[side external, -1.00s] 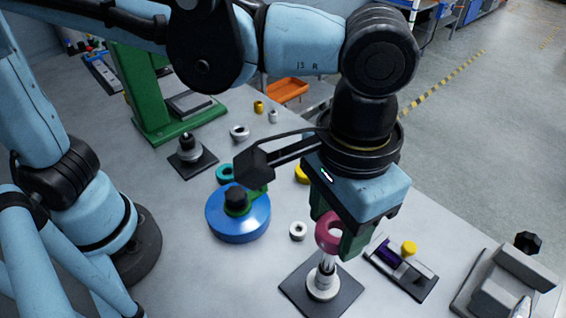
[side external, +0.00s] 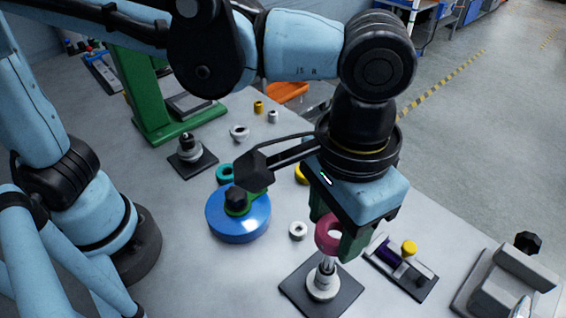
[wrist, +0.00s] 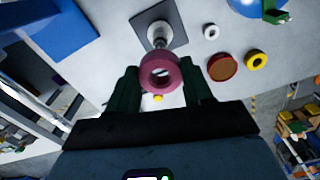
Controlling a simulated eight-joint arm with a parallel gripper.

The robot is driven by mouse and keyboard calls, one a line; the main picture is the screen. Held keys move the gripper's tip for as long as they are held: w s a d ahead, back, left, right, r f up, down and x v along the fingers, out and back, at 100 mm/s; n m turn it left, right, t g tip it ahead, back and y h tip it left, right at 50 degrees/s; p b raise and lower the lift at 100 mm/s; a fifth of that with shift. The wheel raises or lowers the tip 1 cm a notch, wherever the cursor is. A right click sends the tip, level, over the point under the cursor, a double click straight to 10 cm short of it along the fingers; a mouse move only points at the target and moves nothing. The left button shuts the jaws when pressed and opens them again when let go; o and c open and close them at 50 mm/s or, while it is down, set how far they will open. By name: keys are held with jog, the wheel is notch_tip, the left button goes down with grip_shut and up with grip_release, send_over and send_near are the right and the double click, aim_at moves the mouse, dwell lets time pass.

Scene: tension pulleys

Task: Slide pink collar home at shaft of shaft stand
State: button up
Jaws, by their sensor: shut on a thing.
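The pink collar (side external: 322,239) is held between the two green fingers of my gripper (side external: 337,225), which is shut on it. In the wrist view the collar (wrist: 147,72) sits between the fingertips with its hole facing the camera. The shaft stand (side external: 298,292) is a dark square plate with a pale round base and an upright silver shaft (side external: 327,266). The collar is at or just above the shaft's top; I cannot tell whether the shaft tip is inside its hole. The stand's plate (wrist: 150,18) also shows beyond the collar in the wrist view.
A dark tray (side external: 418,285) with purple and yellow parts lies close to the right of the stand. A white ring (side external: 298,231) and a blue round housing (side external: 238,222) are to the left. A grey fixture (side external: 500,285) stands at the far right. The table just left of the stand is clear.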

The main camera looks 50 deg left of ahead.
aim_at(328, 258)
jog(key=shift+f, duration=0.15)
jog(key=shift+f, duration=1.25)
jog(key=shift+f, duration=0.15)
jog(key=shift+f, duration=1.35)
jog(key=shift+f, duration=0.2)
dwell(0.3)
jog(key=shift+f, duration=0.95)
